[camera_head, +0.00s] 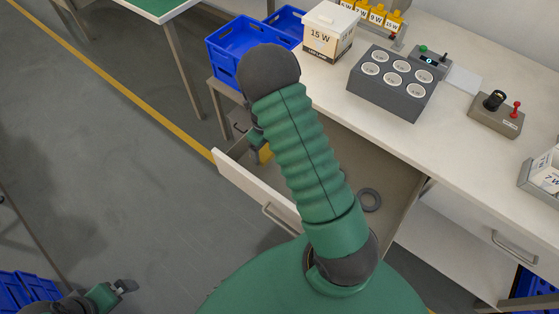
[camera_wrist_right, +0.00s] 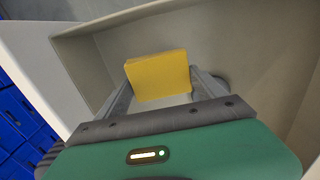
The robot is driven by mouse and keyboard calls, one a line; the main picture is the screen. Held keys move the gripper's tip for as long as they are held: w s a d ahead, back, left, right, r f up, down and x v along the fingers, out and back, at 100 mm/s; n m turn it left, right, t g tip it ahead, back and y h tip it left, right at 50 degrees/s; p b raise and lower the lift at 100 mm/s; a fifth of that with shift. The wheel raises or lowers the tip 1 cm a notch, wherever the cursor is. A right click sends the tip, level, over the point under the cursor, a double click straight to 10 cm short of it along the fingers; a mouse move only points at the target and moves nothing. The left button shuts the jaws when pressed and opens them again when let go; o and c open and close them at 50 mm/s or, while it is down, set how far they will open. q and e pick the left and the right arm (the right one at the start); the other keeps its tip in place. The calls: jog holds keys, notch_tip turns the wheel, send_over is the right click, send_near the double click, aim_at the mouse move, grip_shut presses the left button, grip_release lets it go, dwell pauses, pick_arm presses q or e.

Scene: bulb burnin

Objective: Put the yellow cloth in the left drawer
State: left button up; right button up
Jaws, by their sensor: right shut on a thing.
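The yellow cloth (camera_wrist_right: 158,75) is a folded block between the fingertips of my right gripper (camera_wrist_right: 160,92) in the right wrist view. The gripper is shut on it. In the head view only a sliver of the cloth (camera_head: 265,154) shows beside my right arm, which hides most of the right gripper (camera_head: 257,148). I cannot tell whether the cloth touches the drawer floor. My left gripper (camera_head: 124,287) is low at the left, away from the drawer; its jaw opening is unclear.
A grey ring (camera_head: 370,200) lies in the drawer. On the white bench above stand a grey socket block (camera_head: 385,92), a 15 W box (camera_head: 328,35) and a switch box (camera_head: 496,117). A blue crate (camera_head: 240,48) is at the back left. The right drawer (camera_head: 480,225) is shut.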

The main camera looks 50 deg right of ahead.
aim_at(265, 158)
jog(key=f, duration=0.2)
jog(key=f+b, duration=0.1)
jog(key=f, duration=0.2)
jog(key=shift+w+a+f, duration=0.1)
jog(key=shift+a+f, duration=0.1)
jog(key=shift+f, duration=0.05)
jog(key=shift+r, duration=0.1)
